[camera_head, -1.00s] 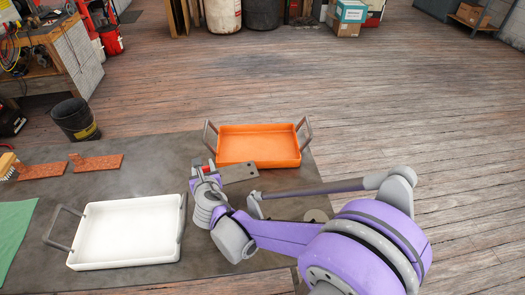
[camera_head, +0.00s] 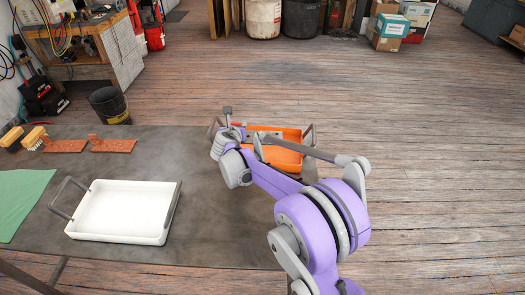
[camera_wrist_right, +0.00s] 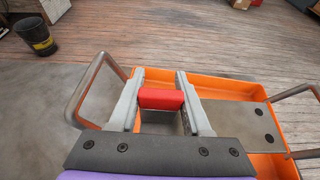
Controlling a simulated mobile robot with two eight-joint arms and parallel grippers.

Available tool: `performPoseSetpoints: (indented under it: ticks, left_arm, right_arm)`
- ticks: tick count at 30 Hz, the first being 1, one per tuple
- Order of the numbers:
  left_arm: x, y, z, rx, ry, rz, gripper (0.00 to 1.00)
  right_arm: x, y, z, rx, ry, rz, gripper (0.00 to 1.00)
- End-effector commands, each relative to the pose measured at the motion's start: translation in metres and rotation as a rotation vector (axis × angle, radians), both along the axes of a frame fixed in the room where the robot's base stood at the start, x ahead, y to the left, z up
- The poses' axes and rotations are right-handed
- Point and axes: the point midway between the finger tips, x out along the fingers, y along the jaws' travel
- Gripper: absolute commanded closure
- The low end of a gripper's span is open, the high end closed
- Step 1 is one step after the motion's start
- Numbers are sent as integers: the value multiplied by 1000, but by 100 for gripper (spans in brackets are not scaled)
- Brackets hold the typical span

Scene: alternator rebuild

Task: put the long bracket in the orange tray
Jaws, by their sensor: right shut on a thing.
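My right gripper (camera_head: 235,127) is shut on a red block (camera_wrist_right: 161,99), which sits between its fingers (camera_wrist_right: 163,97) in the right wrist view. The long bracket (camera_wrist_right: 236,117) is a flat grey plate with holes. It extends to the right from the red block, which appears to be its grip. The orange tray (camera_head: 284,159) lies under the bracket in both views. Its orange wall also shows in the wrist view (camera_wrist_right: 225,87). I cannot tell whether the bracket touches the tray. My right forearm hides part of the tray. My left gripper is out of view.
A white tray (camera_head: 125,211) with handles stands on the grey table (camera_head: 215,225). Rust-red pieces (camera_head: 112,145), brushes (camera_head: 33,135) and a green cloth (camera_head: 20,200) lie at the left. A black bucket (camera_head: 109,106) stands behind the table.

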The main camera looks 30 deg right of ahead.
Motion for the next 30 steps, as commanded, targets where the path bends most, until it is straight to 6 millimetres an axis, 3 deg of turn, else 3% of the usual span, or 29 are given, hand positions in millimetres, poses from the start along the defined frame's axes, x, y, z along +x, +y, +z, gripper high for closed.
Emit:
performPoseSetpoints:
  ticks: [3,7,15,23,30]
  left_arm:
    - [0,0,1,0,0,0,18]
    - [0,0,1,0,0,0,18]
    - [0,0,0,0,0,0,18]
    - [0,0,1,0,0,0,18]
    - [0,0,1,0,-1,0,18]
  right_arm:
    - [16,-26,7,-3,0,-45,100]
    - [23,-37,4,-2,-1,-63,100]
    - [23,-38,-40,-3,-1,-64,100]
    - [23,-38,-58,-3,-1,-64,100]
    - [23,-38,-87,-3,-1,-64,100]
